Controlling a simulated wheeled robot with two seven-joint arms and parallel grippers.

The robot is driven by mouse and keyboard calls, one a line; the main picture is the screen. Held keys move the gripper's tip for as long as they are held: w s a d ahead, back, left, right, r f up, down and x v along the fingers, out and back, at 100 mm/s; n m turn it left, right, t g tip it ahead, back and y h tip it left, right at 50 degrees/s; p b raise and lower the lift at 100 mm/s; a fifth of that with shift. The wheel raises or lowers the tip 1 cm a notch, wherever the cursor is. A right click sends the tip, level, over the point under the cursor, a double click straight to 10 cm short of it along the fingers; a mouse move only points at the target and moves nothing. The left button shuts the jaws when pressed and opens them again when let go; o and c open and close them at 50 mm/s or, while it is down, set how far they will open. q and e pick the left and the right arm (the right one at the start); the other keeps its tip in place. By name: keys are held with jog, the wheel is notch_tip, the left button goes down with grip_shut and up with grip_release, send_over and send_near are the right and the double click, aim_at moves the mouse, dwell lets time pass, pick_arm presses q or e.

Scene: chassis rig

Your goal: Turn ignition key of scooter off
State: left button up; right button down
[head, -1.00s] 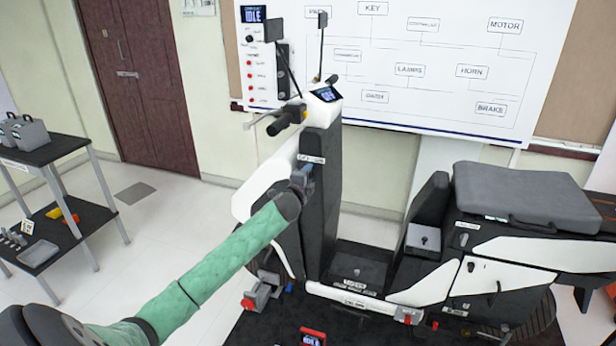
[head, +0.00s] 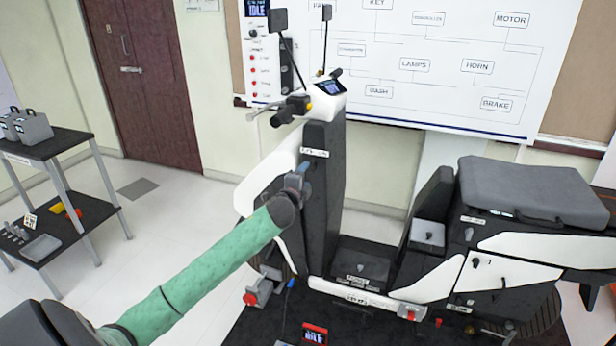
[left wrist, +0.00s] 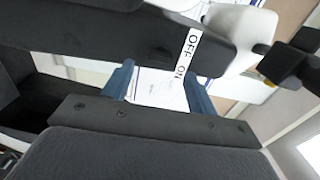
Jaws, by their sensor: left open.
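The scooter (head: 322,200) stands with its dark front column facing me. A white OFF/ON label (head: 314,152) is on the column's upper part; it also shows in the left wrist view (left wrist: 188,56). My left gripper (head: 302,170) is at the column just below the label. In the left wrist view its two blue fingers (left wrist: 158,88) are open and apart, one close beside the label. The ignition key itself cannot be made out; the gripper covers that part of the column in the head view. My right gripper is not in view.
The handlebar grip (head: 290,110) and a small IDLE display (head: 330,87) are above the gripper. The seat (head: 535,188) is at the right. A shelf cart (head: 60,150) stands at the left, with clear floor between.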

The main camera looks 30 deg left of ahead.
pick_arm(q)
jog(key=shift+v, duration=0.9)
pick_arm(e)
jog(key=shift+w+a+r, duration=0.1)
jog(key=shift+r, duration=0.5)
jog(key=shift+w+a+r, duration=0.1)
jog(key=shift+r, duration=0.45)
